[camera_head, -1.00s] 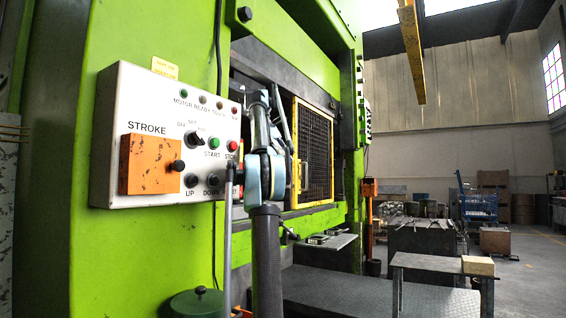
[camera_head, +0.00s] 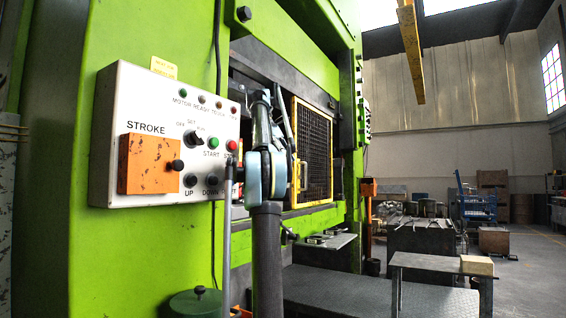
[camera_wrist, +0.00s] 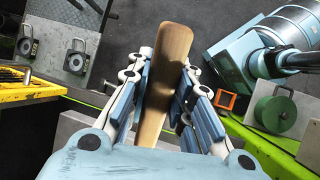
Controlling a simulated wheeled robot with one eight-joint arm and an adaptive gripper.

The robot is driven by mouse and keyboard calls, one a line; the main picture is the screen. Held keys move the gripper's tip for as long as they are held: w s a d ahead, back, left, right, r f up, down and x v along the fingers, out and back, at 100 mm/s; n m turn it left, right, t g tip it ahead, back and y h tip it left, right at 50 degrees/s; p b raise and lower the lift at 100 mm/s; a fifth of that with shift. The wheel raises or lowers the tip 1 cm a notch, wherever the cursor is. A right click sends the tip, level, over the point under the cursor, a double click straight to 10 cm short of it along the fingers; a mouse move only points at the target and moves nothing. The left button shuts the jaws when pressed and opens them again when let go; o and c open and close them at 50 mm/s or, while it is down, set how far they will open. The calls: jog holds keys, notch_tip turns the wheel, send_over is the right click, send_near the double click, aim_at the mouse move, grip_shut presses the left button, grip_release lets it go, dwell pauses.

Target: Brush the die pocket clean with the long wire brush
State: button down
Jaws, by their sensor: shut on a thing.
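In the wrist view my gripper (camera_wrist: 165,95) is shut on a brown wooden handle (camera_wrist: 168,60), which lies between the two blue and white fingers. I take it for the long wire brush's handle; its bristles are not in view. In the head view my arm stands in front of the green press (camera_head: 45,150) and reaches up toward its opening beside the yellow-framed mesh guard (camera_head: 312,150). My gripper cannot be made out there. The die pocket is hidden in both views.
A control panel (camera_head: 108,120) with an orange stroke cover (camera_head: 150,165) is close left of my arm. A green lidded pot (camera_head: 195,304) stands low in front. A small shelf (camera_head: 325,242) juts from the press.

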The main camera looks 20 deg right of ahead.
jog(key=shift+w+a, duration=0.1)
jog(key=shift+w, duration=0.05)
jog(key=shift+w+a+r, duration=0.1)
jog(key=shift+w+a, duration=0.2)
jog(key=shift+w, duration=0.05)
jog(key=shift+s+d, duration=0.1)
dwell(0.6)
jog(key=shift+s+d, duration=0.35)
jog(key=shift+s, duration=0.1)
jog(key=shift+w+a, duration=0.1)
